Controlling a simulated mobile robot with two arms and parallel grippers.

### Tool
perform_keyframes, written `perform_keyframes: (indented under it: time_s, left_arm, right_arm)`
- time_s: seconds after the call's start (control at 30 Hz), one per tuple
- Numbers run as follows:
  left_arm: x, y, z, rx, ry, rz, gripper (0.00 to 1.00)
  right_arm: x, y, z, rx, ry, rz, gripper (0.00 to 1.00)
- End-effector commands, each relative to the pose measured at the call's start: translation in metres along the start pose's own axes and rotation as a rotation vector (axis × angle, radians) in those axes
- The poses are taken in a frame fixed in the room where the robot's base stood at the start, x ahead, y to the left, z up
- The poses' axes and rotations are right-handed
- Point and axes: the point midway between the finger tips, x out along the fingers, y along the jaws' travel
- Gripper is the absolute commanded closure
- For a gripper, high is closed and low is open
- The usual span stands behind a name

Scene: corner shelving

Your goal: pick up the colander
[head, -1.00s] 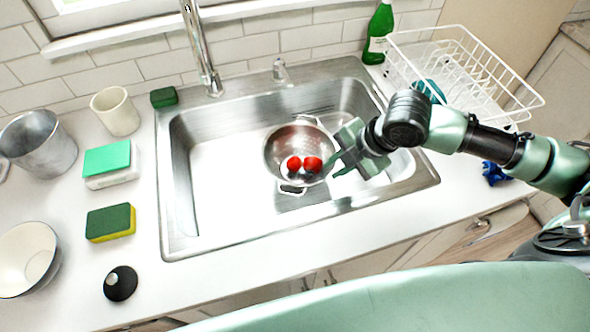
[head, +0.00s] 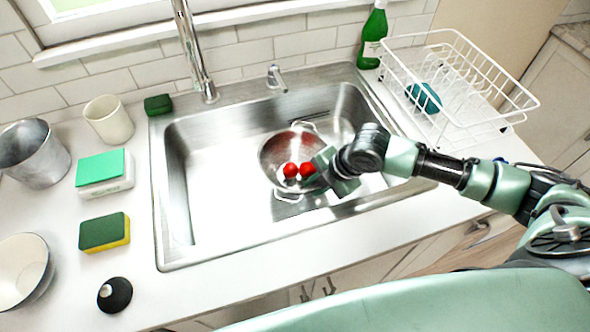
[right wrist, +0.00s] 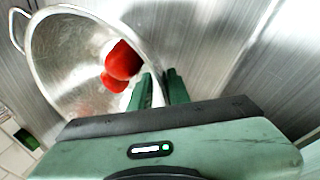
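The metal colander (head: 280,150) sits in the sink basin, with two red round items (head: 291,170) in it. Its two wire handles show at the far and near sides. It also shows in the right wrist view (right wrist: 65,60), tilted in the picture, with a handle at the upper left. My right gripper (head: 328,170) is at the colander's right side. In the right wrist view its fingers (right wrist: 158,88) are close together, one on each side of the rim, and look shut on it. My left gripper is not in view.
The steel sink (head: 205,215) has raised basin walls around the colander. The faucet (head: 195,60) stands behind it. A white dish rack (head: 450,50) and a green bottle (head: 373,35) are at the back right. Sponges (head: 105,230), a cup (head: 108,120) and bowl (head: 25,270) are left.

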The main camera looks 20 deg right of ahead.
Motion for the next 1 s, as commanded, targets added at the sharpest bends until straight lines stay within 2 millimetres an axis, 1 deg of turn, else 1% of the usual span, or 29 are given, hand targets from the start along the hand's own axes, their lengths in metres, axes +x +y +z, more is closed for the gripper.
perform_keyframes:
  time_s: [0.07,0.1,0.13,0.17,1.0]
  left_arm:
    - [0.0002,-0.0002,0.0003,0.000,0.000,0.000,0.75]
    - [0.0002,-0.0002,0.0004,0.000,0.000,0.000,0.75]
    - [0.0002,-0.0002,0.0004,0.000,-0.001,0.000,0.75]
    - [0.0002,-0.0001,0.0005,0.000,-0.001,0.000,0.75]
    - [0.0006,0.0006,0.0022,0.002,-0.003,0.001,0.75]
  right_arm:
    - [-0.0001,-0.0001,0.0001,0.000,0.000,0.000,0.82]
    - [-0.0002,-0.0001,0.0002,0.000,0.000,0.000,0.88]
    - [-0.0002,-0.0001,0.0002,0.000,0.000,0.000,0.96]
    - [-0.0003,-0.0001,0.0002,0.000,0.000,0.000,1.00]
    - [0.0023,-0.0067,0.0006,0.006,0.000,-0.017,1.00]
